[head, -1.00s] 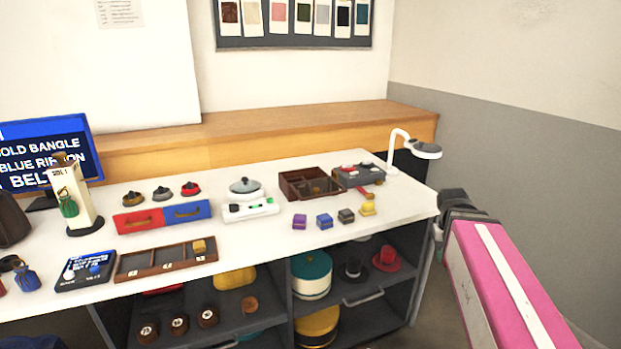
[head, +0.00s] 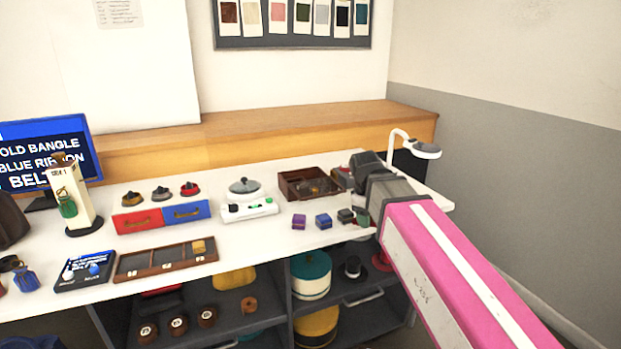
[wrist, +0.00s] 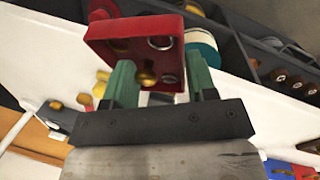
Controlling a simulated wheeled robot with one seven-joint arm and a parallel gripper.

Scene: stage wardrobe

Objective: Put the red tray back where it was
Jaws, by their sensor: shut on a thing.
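My gripper has green fingers in the wrist view (wrist: 160,80). They are shut on the red tray (wrist: 112,40), a small square piece with round openings or compartments and a few gold and silvery round bits showing in it. The tray is tilted in that view and appears held above the table. In the head view my arm reaches over the right end of the white table, and one green finger (head: 362,217) shows below my dark wrist. The red tray cannot be made out in the head view, hidden by my arm.
A white lamp (head: 427,150) stands behind my arm. Bare tabletop shows around the white scale (head: 248,210).

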